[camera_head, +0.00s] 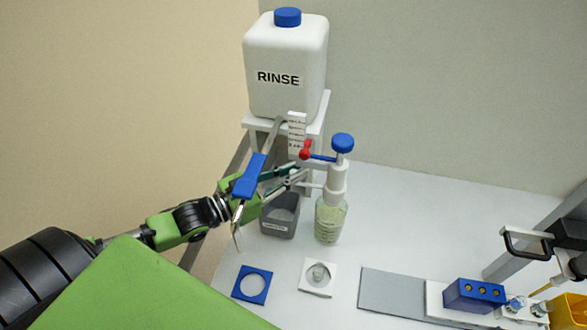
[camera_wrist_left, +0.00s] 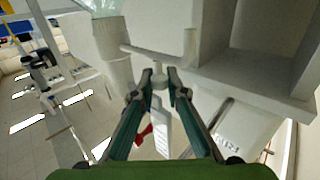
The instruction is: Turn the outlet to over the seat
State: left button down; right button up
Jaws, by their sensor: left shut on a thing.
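The dispenser (camera_head: 336,185) stands upright on a bottle of pale liquid (camera_head: 330,220), with a blue knob (camera_head: 342,143) on top. Its thin white outlet (camera_head: 312,186) points left, and it also shows in the left wrist view (camera_wrist_left: 158,77). My left gripper (camera_head: 302,178) is shut on the outlet's end; the fingers (camera_wrist_left: 160,85) press it from both sides. A white square seat (camera_head: 308,289) with a small clear vessel in its middle lies in front of the bottle. The outlet is not over this seat; it is over the area near the grey bin (camera_head: 279,226).
A large RINSE bottle (camera_head: 286,65) stands on a white stand (camera_head: 318,120) behind. A blue-handled nozzle (camera_head: 250,177) is beside my gripper. A blue plate with a hole (camera_head: 242,294) lies front left. A grey mat (camera_head: 390,291) and blue rack (camera_head: 474,294) lie at right.

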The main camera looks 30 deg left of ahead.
pick_arm(q)
jog(key=shift+s+d+r+n+t+y+p, duration=0.15)
jog(key=shift+s+r+n+t+y+p, duration=0.2)
jog(key=shift+y+p, duration=0.35)
jog(key=shift+s+f+n+p, duration=0.2)
jog(key=shift+f+n+p, duration=0.1)
jog(key=shift+p, duration=0.2)
jog(key=c, duration=2)
grip_release()
jog(key=v, duration=1.2)
jog(key=shift+s+d, duration=0.1)
jog(key=shift+d, duration=0.05)
